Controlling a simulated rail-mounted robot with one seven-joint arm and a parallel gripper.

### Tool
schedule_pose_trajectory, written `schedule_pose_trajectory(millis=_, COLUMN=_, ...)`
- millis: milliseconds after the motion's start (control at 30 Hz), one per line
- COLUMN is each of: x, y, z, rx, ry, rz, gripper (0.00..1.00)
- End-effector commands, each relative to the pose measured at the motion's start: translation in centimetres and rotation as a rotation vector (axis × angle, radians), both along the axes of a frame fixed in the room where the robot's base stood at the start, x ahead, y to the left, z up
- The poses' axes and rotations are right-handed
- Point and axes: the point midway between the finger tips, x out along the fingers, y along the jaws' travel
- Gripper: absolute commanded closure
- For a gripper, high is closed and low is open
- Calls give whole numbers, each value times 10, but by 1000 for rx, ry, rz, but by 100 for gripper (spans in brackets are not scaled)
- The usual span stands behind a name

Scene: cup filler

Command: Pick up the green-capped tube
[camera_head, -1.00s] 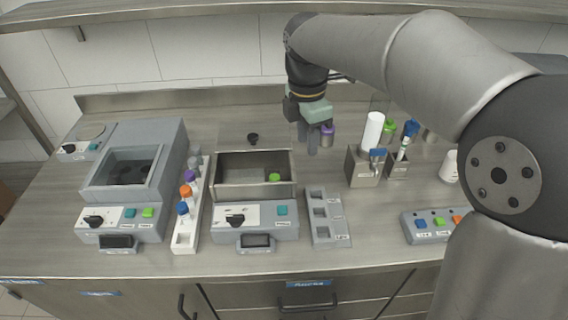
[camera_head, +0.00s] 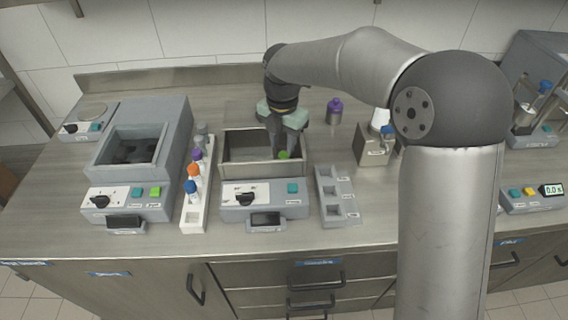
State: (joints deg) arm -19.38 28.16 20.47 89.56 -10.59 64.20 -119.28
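The green-capped tube shows as a green cap (camera_head: 284,155) inside the open metal-walled box (camera_head: 262,169) of the middle device. Its body is hidden by the box's front wall. My gripper (camera_head: 283,148) points down over the right part of this box, with its fingertips close to the green cap. The two fingers look apart, one on each side of the cap as seen from here. I cannot tell whether they touch it.
A white rack (camera_head: 196,205) with several capped tubes stands left of the box. A grey block with square holes (camera_head: 335,196) is on the right. A purple-capped jar (camera_head: 334,112) and a metal holder (camera_head: 372,146) stand behind. My arm hides part of the right counter.

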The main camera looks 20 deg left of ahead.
Motion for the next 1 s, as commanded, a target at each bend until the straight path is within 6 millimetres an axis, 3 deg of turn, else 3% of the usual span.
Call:
schedule_pose_trajectory(millis=167, x=0, y=0, z=-11, rx=-1, ry=1, rz=0, gripper=68)
schedule_pose_trajectory(millis=500, x=3, y=-3, z=-54, rx=-1, ry=1, rz=-1, gripper=68)
schedule_pose_trajectory(millis=767, x=3, y=-3, z=-57, rx=1, ry=0, rz=-1, gripper=68)
schedule_pose_trajectory(millis=867, x=3, y=-3, z=-57, rx=1, ry=0, rz=-1, gripper=96)
schedule_pose_trajectory(millis=1000, x=3, y=-3, z=-57, rx=1, ry=0, rz=-1, gripper=96)
